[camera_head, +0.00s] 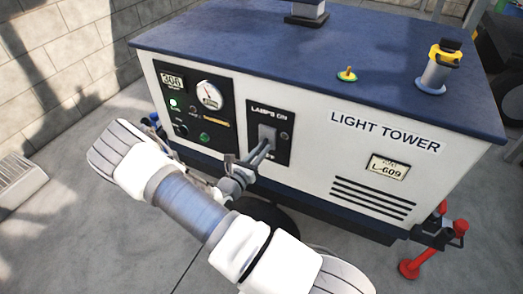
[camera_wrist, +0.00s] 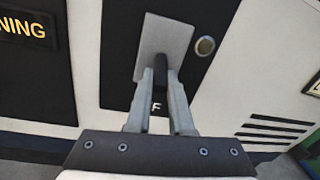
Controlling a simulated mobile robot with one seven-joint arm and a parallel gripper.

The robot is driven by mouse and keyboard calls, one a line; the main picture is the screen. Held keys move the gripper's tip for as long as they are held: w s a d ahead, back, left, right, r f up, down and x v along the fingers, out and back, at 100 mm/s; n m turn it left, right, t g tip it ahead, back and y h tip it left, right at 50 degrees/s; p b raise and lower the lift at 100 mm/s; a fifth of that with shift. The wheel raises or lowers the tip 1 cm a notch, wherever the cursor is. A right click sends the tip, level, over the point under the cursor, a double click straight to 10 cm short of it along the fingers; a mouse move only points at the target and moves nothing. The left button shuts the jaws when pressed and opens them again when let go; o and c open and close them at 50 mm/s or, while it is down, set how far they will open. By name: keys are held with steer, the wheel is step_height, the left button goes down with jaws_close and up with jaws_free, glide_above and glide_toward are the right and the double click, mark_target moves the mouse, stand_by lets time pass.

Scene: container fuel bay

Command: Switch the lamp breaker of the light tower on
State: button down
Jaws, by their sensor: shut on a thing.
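The light tower (camera_head: 330,88) is a white cabinet with a dark blue top. Its lamp breaker panel (camera_head: 284,110) is black, with "LAMPS ON" printed at the top and a grey metal plate (camera_head: 267,131) below. The plate also shows in the wrist view (camera_wrist: 165,38). My gripper (camera_head: 265,148) reaches the lower part of this plate. In the wrist view, my gripper's two grey fingers (camera_wrist: 160,76) are closed around the dark breaker lever (camera_wrist: 160,62), mostly hidden between them. A letter "F" shows below, between the fingers. The lever sits at the plate's lower end.
A black gauge panel (camera_head: 190,97) with a dial, a "306" display and small lamps is left of the breaker. A red outrigger jack (camera_head: 414,266) stands at lower right.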

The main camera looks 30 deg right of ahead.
mark_target(265, 144)
steer(key=shift+r, duration=0.15)
steer(key=r+g+y+p, duration=0.1)
steer(key=p, duration=0.3)
steer(key=shift+s+a+r+p, duration=0.1)
steer(key=shift+r+p, duration=0.05)
steer(key=shift+p, duration=0.15)
steer(key=r+g+y+p, duration=0.1)
steer(key=y+p, duration=0.1)
steer(key=p, duration=0.3)
steer(key=shift+r+g+y, duration=0.1)
steer(key=shift+g+y, duration=0.3)
steer(key=g+y+p, duration=0.1)
steer(key=p, duration=0.1)
steer(key=r+g+y+p, duration=0.1)
steer(key=y+p, duration=0.1)
steer(key=p, duration=0.1)
steer(key=shift+r+n+g+y+p, duration=0.2)
steer(key=shift+n+g+y+p, duration=0.1)
steer(key=shift+g+y+p, duration=0.65)
steer(key=c, duration=0.8)
jaws_free()
